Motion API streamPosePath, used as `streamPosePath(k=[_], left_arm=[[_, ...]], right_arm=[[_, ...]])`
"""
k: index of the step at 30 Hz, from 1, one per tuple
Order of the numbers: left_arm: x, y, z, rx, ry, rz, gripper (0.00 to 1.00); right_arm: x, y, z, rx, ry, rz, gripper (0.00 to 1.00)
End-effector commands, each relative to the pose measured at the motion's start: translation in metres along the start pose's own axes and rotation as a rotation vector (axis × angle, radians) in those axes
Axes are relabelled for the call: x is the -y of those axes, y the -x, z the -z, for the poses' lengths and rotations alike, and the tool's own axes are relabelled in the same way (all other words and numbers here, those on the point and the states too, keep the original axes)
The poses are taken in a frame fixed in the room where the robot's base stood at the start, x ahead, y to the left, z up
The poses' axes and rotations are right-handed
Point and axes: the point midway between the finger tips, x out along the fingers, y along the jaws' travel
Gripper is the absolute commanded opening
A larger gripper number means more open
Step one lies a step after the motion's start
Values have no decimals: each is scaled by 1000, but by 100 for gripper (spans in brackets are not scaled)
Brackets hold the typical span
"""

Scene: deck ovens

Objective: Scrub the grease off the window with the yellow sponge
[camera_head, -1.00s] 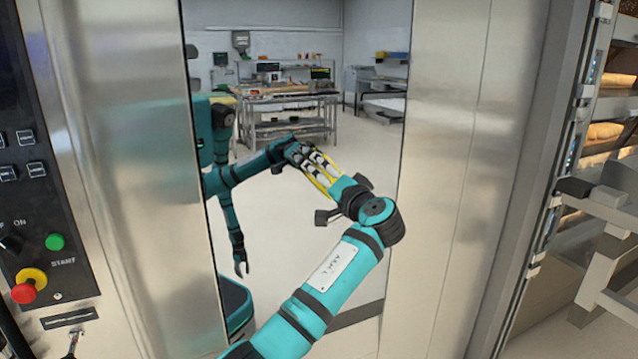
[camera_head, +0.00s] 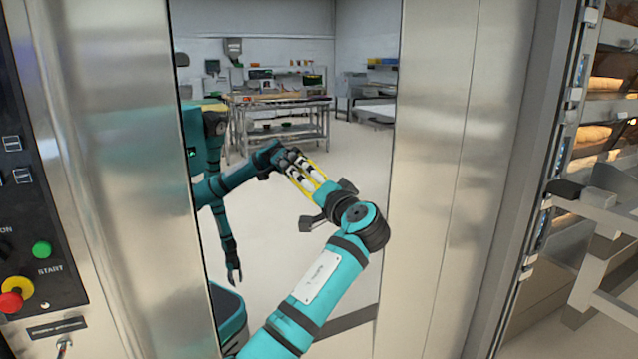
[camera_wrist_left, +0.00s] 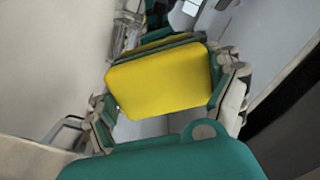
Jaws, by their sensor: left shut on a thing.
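The window (camera_head: 360,215) is a tall, mirror-like pane between two brushed steel panels in the head view. It reflects the room and my own body and arms. No grease can be made out on it. My left gripper (camera_head: 300,172) is in front of the pane, its fingers meeting their reflection. It is shut on the yellow sponge (camera_wrist_left: 160,82), which fills the space between the fingers in the left wrist view. In the head view only thin yellow edges show between the fingers. I cannot tell whether the sponge touches the glass. My right gripper is not directly in view.
A control panel (camera_head: 60,200) with a green button and a red-and-yellow stop knob (camera_head: 14,294) is at the left. Steel panels (camera_head: 450,170) flank the glass. At the right are racks with bread (camera_head: 592,137) and a pale metal frame (camera_head: 605,235).

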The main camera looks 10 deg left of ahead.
Motion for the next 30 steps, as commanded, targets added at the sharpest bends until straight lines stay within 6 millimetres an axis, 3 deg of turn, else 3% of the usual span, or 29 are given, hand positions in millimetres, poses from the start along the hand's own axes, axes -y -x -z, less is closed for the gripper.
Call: streamPosePath(k=[30], left_arm=[[42,2,-53,5,0,1,64]], right_arm=[[0,11,1,0,0,0,34]])
